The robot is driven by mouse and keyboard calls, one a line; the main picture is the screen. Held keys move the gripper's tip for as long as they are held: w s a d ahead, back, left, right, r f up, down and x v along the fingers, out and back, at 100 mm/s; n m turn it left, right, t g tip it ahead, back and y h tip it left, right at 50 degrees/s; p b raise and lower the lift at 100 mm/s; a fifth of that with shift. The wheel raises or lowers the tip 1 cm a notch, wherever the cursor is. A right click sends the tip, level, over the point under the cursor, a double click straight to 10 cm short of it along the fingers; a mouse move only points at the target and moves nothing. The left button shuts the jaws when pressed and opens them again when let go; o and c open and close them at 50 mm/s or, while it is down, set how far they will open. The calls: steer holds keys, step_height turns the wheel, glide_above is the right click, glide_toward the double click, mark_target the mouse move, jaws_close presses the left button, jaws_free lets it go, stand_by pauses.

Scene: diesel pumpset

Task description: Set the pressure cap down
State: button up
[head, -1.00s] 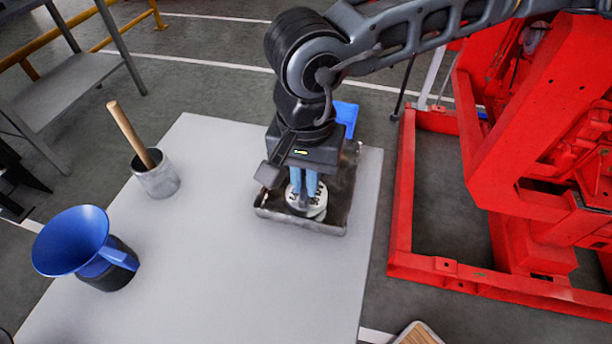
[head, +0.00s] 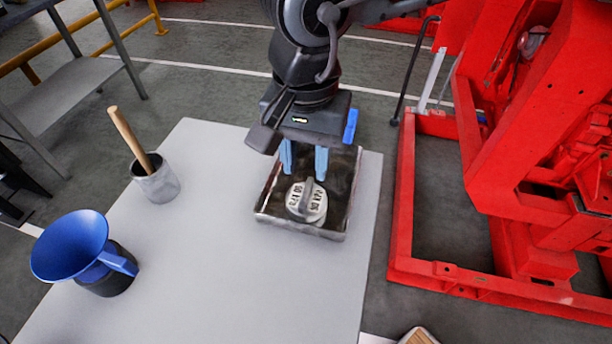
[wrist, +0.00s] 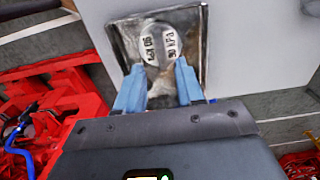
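The pressure cap (head: 307,202), a pale round cap with dark lettering and a raised grip bar, lies in the front part of a shallow metal tray (head: 340,222) on the white table. It also shows in the wrist view (wrist: 160,46), inside the tray (wrist: 121,42). My gripper (head: 304,176) is open, with its two blue fingers apart and nothing between them. In the head view it is above the tray, behind and above the cap. In the wrist view the fingertips (wrist: 159,72) point toward the cap's near edge.
A blue funnel (head: 72,244) sits on a dark container at the table's left. A metal cup (head: 157,182) with a wooden-handled tool stands behind it. The red machine frame (head: 402,210) is right of the table. The white tabletop (head: 225,260) is clear in the middle.

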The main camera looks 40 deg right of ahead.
mark_target(306, 192)
step_height(306, 192, up, 6)
steer(key=shift+r, duration=0.15)
stand_by(0.3)
